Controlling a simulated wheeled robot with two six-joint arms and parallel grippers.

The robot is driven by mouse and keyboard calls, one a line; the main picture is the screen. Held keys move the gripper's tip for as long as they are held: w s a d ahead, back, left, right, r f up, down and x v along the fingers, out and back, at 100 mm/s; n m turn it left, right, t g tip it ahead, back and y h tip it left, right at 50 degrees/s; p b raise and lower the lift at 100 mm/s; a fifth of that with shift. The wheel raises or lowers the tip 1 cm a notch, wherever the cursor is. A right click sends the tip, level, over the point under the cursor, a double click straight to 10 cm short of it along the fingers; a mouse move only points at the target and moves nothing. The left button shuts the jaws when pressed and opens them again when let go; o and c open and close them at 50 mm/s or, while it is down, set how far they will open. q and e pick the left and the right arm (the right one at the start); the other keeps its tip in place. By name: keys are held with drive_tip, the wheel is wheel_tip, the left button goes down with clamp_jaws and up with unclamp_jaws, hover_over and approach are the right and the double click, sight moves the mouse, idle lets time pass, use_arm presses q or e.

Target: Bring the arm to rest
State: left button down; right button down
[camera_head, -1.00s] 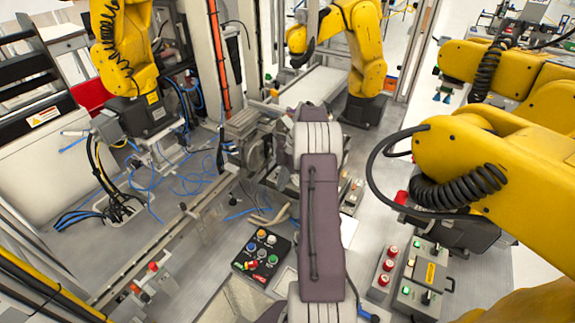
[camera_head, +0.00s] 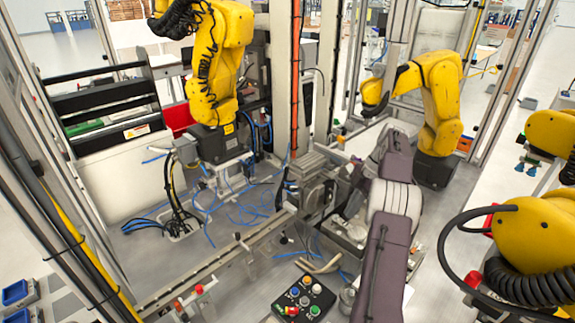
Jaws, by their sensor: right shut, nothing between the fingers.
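My right arm (camera_head: 384,255) is purple-grey with a white joint. It rises from the bottom edge right of centre, then bends over and down to the left. My left gripper and left arm are not in view.
Yellow robot arms stand at the back left (camera_head: 217,60), back right (camera_head: 440,95) and right edge (camera_head: 530,235). Blue cables lie loose on the grey deck.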

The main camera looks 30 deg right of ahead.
drive_tip(key=w+a+r+n, duration=0.3)
drive_tip(key=w+a+r, duration=0.15)
drive_tip(key=a, duration=0.55)
drive_tip(key=s+a+g+h, duration=0.15)
drive_tip(key=s+a, duration=0.25)
drive_tip(key=a, duration=1.1)
drive_tip(key=s+a+f+m+h, duration=0.1)
drive_tip(key=s+a+f+m, duration=0.1)
drive_tip(key=s+f+m, duration=0.5)
drive_tip(key=s+a+f+m+t+h, duration=0.1)
drive_tip(key=s+a+f+m, duration=0.1)
drive_tip(key=s+f+m, duration=0.4)
drive_tip(key=f+m+b, duration=0.1)
drive_tip(key=m, duration=0.4)
drive_tip(key=shift+s+a, duration=0.4)
